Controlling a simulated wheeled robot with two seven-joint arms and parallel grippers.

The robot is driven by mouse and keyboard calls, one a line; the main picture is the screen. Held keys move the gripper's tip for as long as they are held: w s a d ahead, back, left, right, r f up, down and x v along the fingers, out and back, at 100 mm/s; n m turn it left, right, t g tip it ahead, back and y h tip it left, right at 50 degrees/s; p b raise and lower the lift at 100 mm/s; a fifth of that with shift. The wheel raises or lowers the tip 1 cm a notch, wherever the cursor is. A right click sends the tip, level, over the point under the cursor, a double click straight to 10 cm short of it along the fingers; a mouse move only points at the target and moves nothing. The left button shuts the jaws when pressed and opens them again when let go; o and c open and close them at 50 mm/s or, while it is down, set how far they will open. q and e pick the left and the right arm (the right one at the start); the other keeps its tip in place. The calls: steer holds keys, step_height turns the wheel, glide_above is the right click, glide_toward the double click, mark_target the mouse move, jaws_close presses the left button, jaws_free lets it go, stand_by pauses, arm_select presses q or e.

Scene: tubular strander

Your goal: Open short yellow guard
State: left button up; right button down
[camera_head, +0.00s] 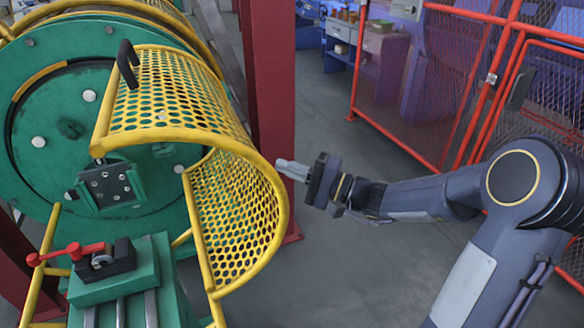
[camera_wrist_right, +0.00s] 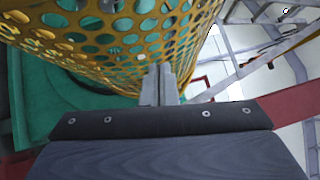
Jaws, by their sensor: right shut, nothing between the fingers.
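The short yellow guard (camera_head: 180,90) is a curved perforated cover with a yellow tube frame. In the head view it stands in front of the green machine disc, with a black handle (camera_head: 127,64) at its upper left. My right gripper (camera_head: 280,167) is shut and empty, just right of the guard's curved rim. In the right wrist view the fingers (camera_wrist_right: 160,84) point toward the perforated yellow mesh (camera_wrist_right: 110,30). I cannot tell whether the fingertips touch it. My left gripper is not in view.
A green block with a red lever (camera_head: 70,253) stands at the lower left. A dark red post (camera_head: 272,90) rises behind the guard. A red mesh fence (camera_head: 420,130) and a workbench (camera_head: 365,45) are farther back. The grey floor right of the guard is clear.

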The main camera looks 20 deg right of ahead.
mark_target(272, 161)
steer(key=shift+n+g+h, duration=0.3)
steer(key=shift+n+g, duration=0.3)
steer(key=shift+n, duration=0.3)
steer(key=a+r, duration=0.2)
steer(key=a, duration=0.1)
steer(key=a+r, duration=0.1)
steer(key=a, duration=0.1)
steer(key=shift+s+r, duration=0.15)
steer(key=shift+r, duration=0.2)
steer(key=shift+d, duration=0.25)
